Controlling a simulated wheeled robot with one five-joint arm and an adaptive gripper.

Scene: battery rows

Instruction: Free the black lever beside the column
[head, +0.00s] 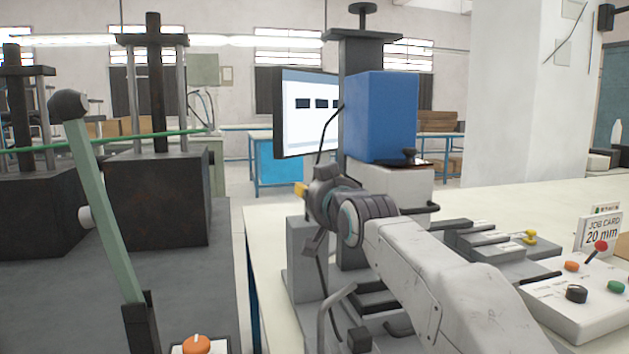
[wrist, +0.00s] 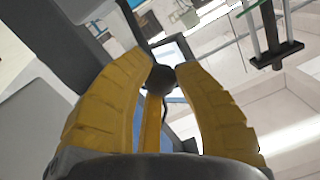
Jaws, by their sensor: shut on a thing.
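The grey column (head: 357,52) stands upright at the centre of the head view, with a blue box on its right side. My gripper (head: 300,189) is in front of the column's lower left; only a bit of yellow finger shows there past my wrist. In the wrist view my two yellow fingers (wrist: 161,76) close from both sides on a dark round knob (wrist: 161,79). It looks like the end of the black lever.
A blue box (head: 381,116) and a monitor (head: 303,112) flank the column. A green lever (head: 104,210) with a dark knob rises at the left, before dark presses (head: 155,200). A control box (head: 590,300) sits at the right. The white bench (head: 500,197) is partly clear.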

